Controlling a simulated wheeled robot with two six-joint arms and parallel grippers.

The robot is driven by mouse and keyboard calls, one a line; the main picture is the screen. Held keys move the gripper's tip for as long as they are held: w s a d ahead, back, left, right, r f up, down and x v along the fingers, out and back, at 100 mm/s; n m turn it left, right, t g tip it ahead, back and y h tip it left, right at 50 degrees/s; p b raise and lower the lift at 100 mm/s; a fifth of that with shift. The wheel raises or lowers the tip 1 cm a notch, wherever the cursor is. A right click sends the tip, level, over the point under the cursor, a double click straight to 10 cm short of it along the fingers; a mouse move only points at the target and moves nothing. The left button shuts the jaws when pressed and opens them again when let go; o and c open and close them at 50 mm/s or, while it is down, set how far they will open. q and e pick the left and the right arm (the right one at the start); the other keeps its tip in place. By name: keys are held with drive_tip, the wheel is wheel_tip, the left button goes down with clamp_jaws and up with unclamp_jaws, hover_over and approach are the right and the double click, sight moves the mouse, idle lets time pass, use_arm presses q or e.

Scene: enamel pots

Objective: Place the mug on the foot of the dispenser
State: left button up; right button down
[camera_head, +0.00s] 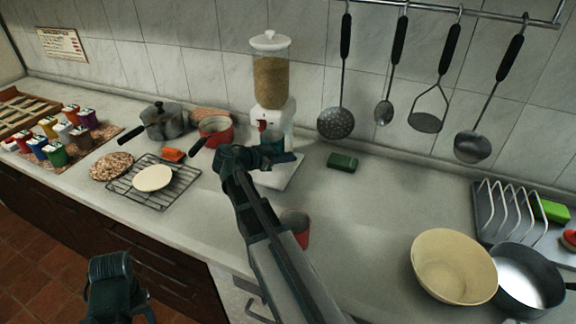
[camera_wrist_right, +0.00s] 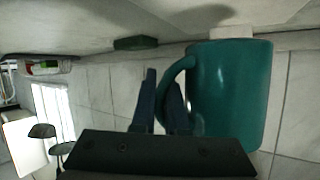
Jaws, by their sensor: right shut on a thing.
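The teal mug (camera_wrist_right: 230,95) fills the right of the right wrist view, its handle between the fingers of my right gripper (camera_wrist_right: 163,105). In the head view only a bit of the mug (camera_head: 271,147) shows behind the gripper (camera_head: 284,159). The dispenser (camera_head: 271,80) has a clear, grain-filled top, a white body and a flat white foot (camera_head: 290,178). The mug is in front of the dispenser body, around the foot; the head view does not show whether it touches it. My left gripper (camera_head: 118,295) is at the lower left; its fingers are unclear.
A green sponge (camera_head: 342,161) lies right of the foot. A red pot (camera_head: 215,130) and a grey pot (camera_head: 163,122) stand to the left, behind a wire rack (camera_head: 150,190). A red cup (camera_head: 296,226) is partly behind my arm. A cream bowl (camera_head: 453,266) stands at right.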

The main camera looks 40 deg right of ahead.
drive_tip(key=f+b, duration=0.3)
drive_tip(key=shift+w+d+f+b, duration=0.1)
drive_tip(key=shift+d+f+b, duration=0.1)
drive_tip(key=shift+f+b, duration=0.2)
drive_tip(key=shift+r, duration=0.15)
drive_tip(key=c, duration=0.9)
unclamp_jaws()
drive_tip(key=shift+c, duration=0.2)
